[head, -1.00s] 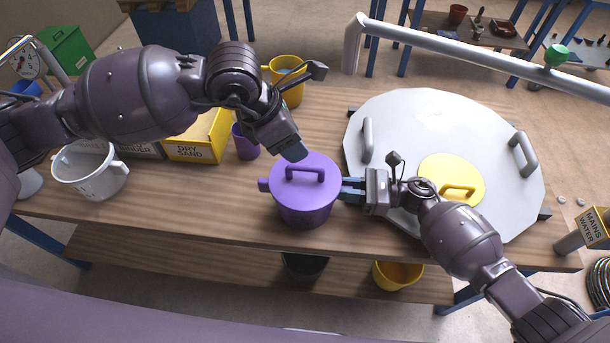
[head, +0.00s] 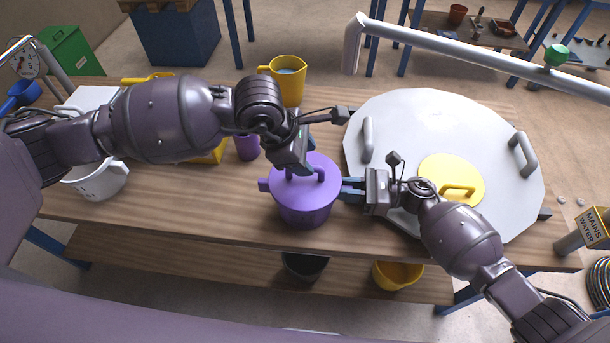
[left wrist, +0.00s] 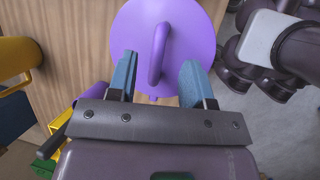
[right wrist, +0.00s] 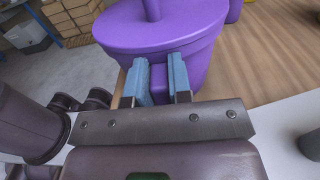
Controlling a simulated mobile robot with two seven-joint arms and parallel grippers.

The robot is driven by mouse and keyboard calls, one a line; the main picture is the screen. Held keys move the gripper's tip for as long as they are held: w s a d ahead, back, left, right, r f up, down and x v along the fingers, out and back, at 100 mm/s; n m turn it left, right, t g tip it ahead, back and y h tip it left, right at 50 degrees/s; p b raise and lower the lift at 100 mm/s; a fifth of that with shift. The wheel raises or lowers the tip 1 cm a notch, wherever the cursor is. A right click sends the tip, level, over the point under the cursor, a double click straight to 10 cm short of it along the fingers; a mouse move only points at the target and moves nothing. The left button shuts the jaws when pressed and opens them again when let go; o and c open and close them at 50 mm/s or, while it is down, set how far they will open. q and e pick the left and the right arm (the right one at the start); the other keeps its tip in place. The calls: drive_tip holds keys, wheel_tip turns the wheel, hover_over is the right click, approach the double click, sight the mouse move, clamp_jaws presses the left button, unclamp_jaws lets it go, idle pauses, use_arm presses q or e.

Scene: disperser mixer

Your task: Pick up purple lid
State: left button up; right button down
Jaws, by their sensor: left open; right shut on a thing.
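The purple lid (head: 318,168) sits on the purple pot (head: 304,212) near the table's front edge. Its upright loop handle shows in the left wrist view (left wrist: 160,52). My left gripper (head: 303,168) is open over the lid, its blue fingertips on either side of the handle but not closed on it. My right gripper (head: 352,190) is shut on the pot's side handle, a purple block between the blue fingers in the right wrist view (right wrist: 158,82). Part of the lid is hidden behind my left gripper in the head view.
A large grey round cover (head: 440,125) with a yellow lid (head: 452,180) lies right of the pot. A purple cup (head: 247,146), a yellow jug (head: 288,80) and a white bucket (head: 100,182) stand behind and left.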

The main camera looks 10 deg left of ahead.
use_arm(q)
drive_tip(key=shift+a+x, duration=0.2)
drive_tip(key=shift+x, duration=2.65)
drive_tip(key=shift+f, duration=0.1)
clamp_jaws()
